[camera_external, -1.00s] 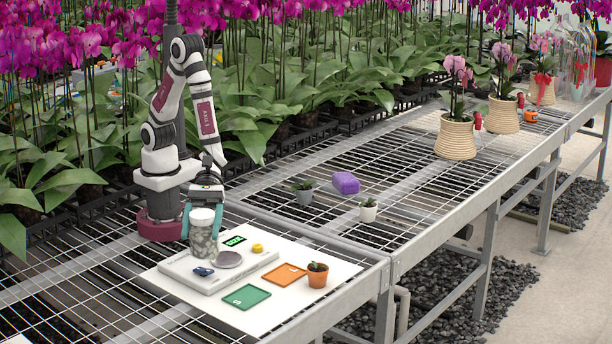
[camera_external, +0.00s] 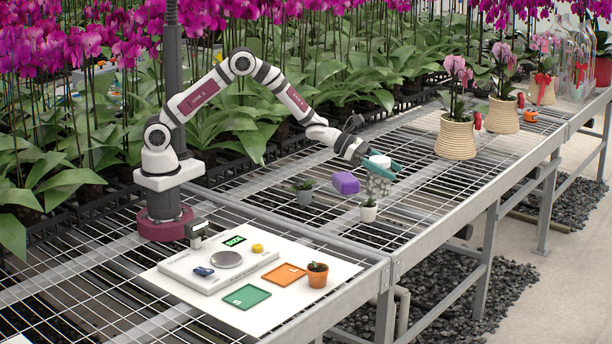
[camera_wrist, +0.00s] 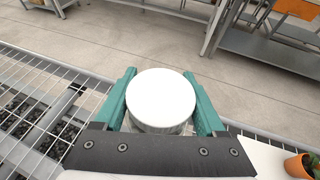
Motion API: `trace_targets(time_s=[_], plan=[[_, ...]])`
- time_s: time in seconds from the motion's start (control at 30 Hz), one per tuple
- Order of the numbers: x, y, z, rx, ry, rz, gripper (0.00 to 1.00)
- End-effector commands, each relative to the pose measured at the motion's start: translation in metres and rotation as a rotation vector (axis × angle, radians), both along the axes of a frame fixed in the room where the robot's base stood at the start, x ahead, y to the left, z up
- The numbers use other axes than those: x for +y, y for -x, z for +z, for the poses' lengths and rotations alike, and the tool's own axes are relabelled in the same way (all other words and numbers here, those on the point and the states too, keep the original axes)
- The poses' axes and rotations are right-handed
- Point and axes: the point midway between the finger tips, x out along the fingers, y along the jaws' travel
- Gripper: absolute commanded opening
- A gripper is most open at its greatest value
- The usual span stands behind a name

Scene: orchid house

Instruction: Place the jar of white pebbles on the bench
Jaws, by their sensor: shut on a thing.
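The jar of white pebbles (camera_external: 378,186) has a white lid and greyish pebbles behind clear walls. My gripper (camera_external: 380,165) is shut on it, with one teal finger on each side. In the wrist view the round white lid (camera_wrist: 161,97) sits between the teal fingers, and the jar's body is mostly hidden below it. The jar is upright over the wire-mesh bench (camera_external: 430,200), close behind a small white pot. I cannot tell whether its base touches the mesh.
Woven orchid pots (camera_external: 455,138) stand further right. A scale (camera_external: 220,266) sits on a white board at the front left. Mesh right of the jar is clear.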

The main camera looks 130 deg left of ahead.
Motion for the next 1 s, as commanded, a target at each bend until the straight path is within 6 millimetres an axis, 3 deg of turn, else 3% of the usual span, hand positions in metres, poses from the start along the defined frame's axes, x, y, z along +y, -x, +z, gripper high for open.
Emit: trace_targets(time_s=[0.03,0.1,0.23,0.5,0.6,0.7,0.9,1.0], plan=[[0.018,0.007,0.001,-0.004,-0.002,0.033,0.0],[0.034,0.015,0.002,-0.005,-0.001,0.069,0.0],[0.056,0.025,-0.003,-0.006,0.0,0.097,0.0],[0.129,0.052,-0.05,-0.005,0.0,0.098,0.0],[0.147,0.058,-0.062,-0.007,-0.001,0.096,0.0],[0.156,0.061,-0.069,-0.006,-0.001,0.096,0.0],[0.157,0.062,-0.104,-0.006,0.001,0.094,0.0],[0.157,0.061,-0.108,-0.006,0.0,0.094,0.0]])
